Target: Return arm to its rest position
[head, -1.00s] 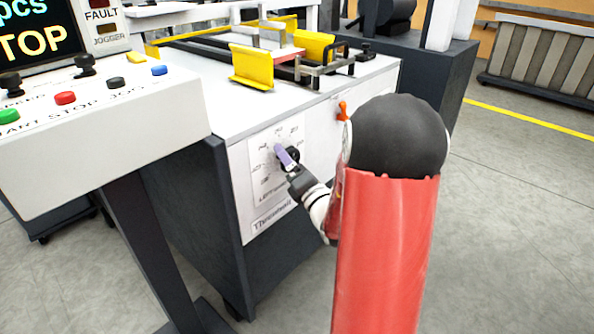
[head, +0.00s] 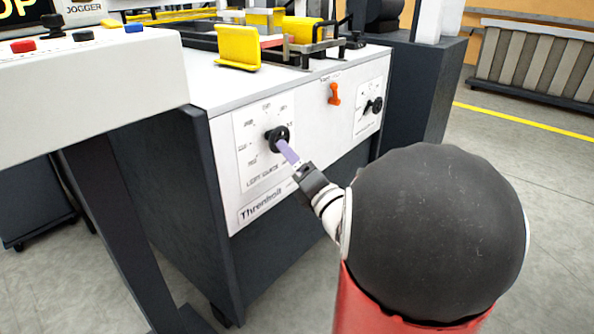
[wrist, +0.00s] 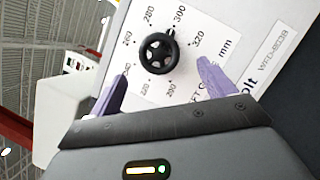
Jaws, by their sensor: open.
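My gripper (head: 287,151) is in front of the machine's white side panel, close to the left black knob (head: 277,138). In the wrist view my gripper's two purple fingers (wrist: 160,88) are spread wide and nothing is between them. The black knob (wrist: 159,54) shows beyond the fingertips, with a numbered dial printed around it. The fingers appear apart from the knob. My arm reaches in from the lower right, and its black rounded joint hides part of the floor and machine base.
An orange lever (head: 334,94) and a second black knob (head: 373,105) are on the same panel to the right. The control console (head: 90,85) stands at the left. Yellow guides (head: 238,47) sit on top. Open floor (head: 530,170) lies at the right.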

